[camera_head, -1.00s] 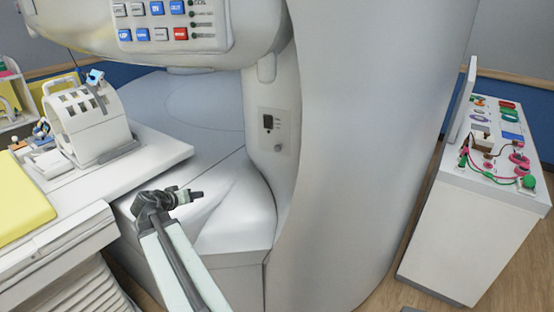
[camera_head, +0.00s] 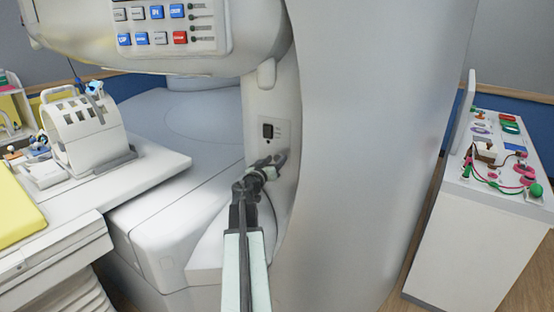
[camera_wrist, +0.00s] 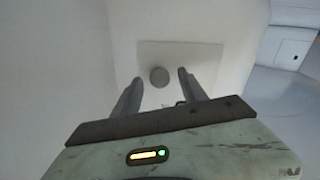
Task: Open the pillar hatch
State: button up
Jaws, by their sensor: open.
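In the wrist view the panel (camera_wrist: 205,58) carries a round grey knob (camera_wrist: 159,77). In the wrist view my gripper (camera_wrist: 160,78) is open, one finger on each side of the knob. I cannot tell whether the fingers touch it. The panel looks flush with the pillar.
The broad pillar (camera_head: 365,150) curves away right of my gripper. An overhead unit with a button panel (camera_head: 170,25) hangs at upper left. A white bed (camera_head: 145,180) lies left, with a ribbed coil (camera_head: 88,135) on it. A cart (camera_head: 480,230) with small items stands right.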

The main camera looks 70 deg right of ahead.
jog(key=shift+d, duration=1.15)
jog(key=shift+s, duration=0.1)
grip_shut()
dwell(0.4)
